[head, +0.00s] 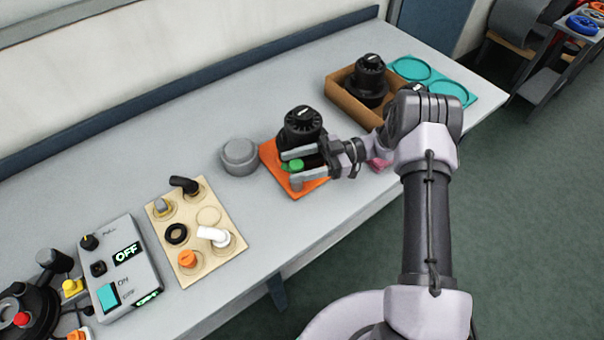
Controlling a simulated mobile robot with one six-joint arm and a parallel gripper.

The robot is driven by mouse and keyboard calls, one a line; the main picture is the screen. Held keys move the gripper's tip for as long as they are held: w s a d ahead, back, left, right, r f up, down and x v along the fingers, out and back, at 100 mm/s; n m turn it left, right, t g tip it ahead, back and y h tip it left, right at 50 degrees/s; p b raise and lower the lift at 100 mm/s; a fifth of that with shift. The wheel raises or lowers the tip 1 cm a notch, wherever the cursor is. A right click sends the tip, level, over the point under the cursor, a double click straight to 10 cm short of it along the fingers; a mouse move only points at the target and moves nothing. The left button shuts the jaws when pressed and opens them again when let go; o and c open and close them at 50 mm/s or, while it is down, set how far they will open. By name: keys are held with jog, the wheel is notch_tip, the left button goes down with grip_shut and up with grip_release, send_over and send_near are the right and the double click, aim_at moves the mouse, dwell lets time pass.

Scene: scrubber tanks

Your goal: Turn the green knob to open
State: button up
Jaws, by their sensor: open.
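The green knob (296,165) sits low at the front of a black valve-like unit (302,126) on an orange base plate (272,158). My gripper (295,167) is open, reaching in from the right. Its two fingers appear on either side of the green knob, one above and one below it in the picture. I cannot tell whether the fingers touch the knob. The knob's pointer or setting is too small to read, and part of the unit is hidden behind the gripper.
A grey round cap (239,156) stands left of the orange plate. A beige board (197,258) with several fittings and a grey control box (121,272) showing OFF lie further left. A brown open box (340,95) holding a black unit and a teal tray (452,89) are behind right.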

aim_at(296, 163)
notch_tip(296, 163, up, 4)
jog(key=shift+f+p, duration=0.1)
jog(key=shift+p, duration=0.75)
jog(key=s+d+p, duration=0.3)
jog(key=s+d, duration=0.1)
jog(key=s, duration=1.1)
jog(key=shift+s+d+r+p, duration=0.15)
jog(key=shift+s+r+p, duration=0.15)
jog(key=shift+r, duration=0.15)
jog(key=shift+w, duration=0.1)
jog(key=s+d+r+m+t+h+b, duration=0.1)
jog(key=s+r+m+t+h+b, duration=0.1)
jog(key=m, duration=0.6)
jog(key=s+d+r+m+t+h+b, duration=0.2)
jog(key=r+m+t+h+b, duration=0.1)
jog(key=r+m+t+h, duration=0.2)
jog(key=s+d+r+m+t+h+b, duration=0.2)
jog(key=r+m+h, duration=0.5)
jog(key=m, duration=0.5)
jog(key=shift+s+t+h+b, duration=0.4)
jog(key=shift+t+h+b, duration=0.2)
jog(key=shift+t+h, duration=0.1)
